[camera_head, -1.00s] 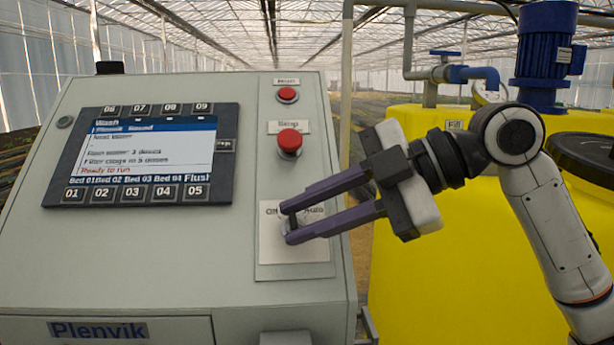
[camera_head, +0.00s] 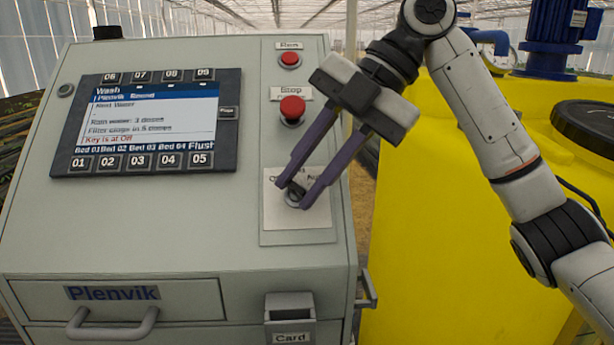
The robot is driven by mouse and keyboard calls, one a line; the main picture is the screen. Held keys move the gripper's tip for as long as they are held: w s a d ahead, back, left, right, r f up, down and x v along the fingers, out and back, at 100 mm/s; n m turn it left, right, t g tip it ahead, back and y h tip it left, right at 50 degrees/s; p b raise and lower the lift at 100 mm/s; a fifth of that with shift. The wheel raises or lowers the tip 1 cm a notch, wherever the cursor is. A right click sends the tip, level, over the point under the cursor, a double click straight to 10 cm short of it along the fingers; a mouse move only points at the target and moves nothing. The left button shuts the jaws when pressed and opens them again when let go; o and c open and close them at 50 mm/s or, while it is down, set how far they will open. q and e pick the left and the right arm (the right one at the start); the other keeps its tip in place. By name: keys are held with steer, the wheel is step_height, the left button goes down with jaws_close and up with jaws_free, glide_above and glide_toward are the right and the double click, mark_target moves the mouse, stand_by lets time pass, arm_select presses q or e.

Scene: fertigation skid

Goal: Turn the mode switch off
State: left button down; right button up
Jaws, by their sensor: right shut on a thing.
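The mode switch (camera_head: 295,197) is a small dark knob on a pale label plate (camera_head: 297,217), low on the right side of the grey control panel. My right gripper (camera_head: 291,196) comes down from the upper right, its purple fingers tilted and shut on the switch knob. The fingers hide part of the knob and of the lettering above it. The screen (camera_head: 150,117) on the panel shows a red line reading "Key is at Off". My left gripper is not in view.
A red stop button (camera_head: 292,109) and a smaller red button (camera_head: 289,59) sit above the switch. A card holder (camera_head: 290,318) and a drawer handle (camera_head: 112,325) project below. A yellow tank (camera_head: 440,230) stands right of the cabinet.

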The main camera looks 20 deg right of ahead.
stand_by(0.4)
steer(key=o, duration=1.1)
steer(key=shift+c, duration=0.2)
steer(key=v, duration=1)
steer(key=shift+r, duration=0.15)
